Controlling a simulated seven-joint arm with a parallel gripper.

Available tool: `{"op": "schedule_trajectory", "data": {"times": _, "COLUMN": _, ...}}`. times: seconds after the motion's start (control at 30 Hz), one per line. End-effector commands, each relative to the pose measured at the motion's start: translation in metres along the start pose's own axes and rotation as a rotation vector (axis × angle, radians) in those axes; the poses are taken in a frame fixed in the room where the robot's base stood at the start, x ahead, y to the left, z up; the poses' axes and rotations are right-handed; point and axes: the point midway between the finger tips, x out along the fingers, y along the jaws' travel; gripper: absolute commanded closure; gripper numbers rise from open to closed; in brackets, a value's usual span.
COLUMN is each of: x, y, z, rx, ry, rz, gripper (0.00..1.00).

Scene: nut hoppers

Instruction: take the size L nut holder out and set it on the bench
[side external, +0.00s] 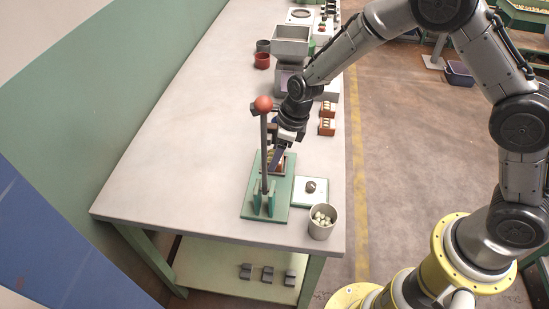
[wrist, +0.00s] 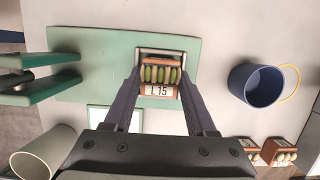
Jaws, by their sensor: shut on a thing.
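The size L nut holder (wrist: 158,90) is a small orange-brown block with a white label reading L 15 and a row of green nuts on top. My gripper (wrist: 160,88) is shut on it, one dark finger along each side. The holder is at the square pale-rimmed seat (wrist: 172,52) on the green base plate (wrist: 90,80); I cannot tell whether it touches the seat. In the side external view my gripper (side external: 277,158) points down at the far part of the green plate (side external: 280,212), behind the lever, and mostly hides the holder.
The upright lever with an orange ball (side external: 263,104) stands close beside my gripper. A white pad with a knob (side external: 310,198) and a cup of pale nuts (side external: 322,230) stand right. A blue mug (wrist: 255,88) and other holders (side external: 327,127) are nearby. Bench left of the plate is clear.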

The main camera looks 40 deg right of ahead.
Motion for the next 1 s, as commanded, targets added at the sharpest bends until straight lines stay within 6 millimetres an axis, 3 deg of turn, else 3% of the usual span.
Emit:
{"op": "schedule_trajectory", "data": {"times": 0.27, "x": -0.014, "y": 0.0, "z": 0.005, "rx": -0.001, "ry": -0.003, "rz": 0.0, "gripper": 1.0}}
{"op": "schedule_trajectory", "data": {"times": 0.4, "x": -0.035, "y": 0.001, "z": 0.009, "rx": -0.001, "ry": -0.004, "rz": -0.001, "gripper": 1.0}}
{"op": "schedule_trajectory", "data": {"times": 0.7, "x": -0.107, "y": 0.025, "z": -0.024, "rx": 0.0, "ry": -0.003, "rz": -0.001, "gripper": 1.0}}
{"op": "schedule_trajectory", "data": {"times": 1.0, "x": -0.143, "y": 0.05, "z": -0.068, "rx": 0.0, "ry": -0.001, "rz": 0.001, "gripper": 1.0}}
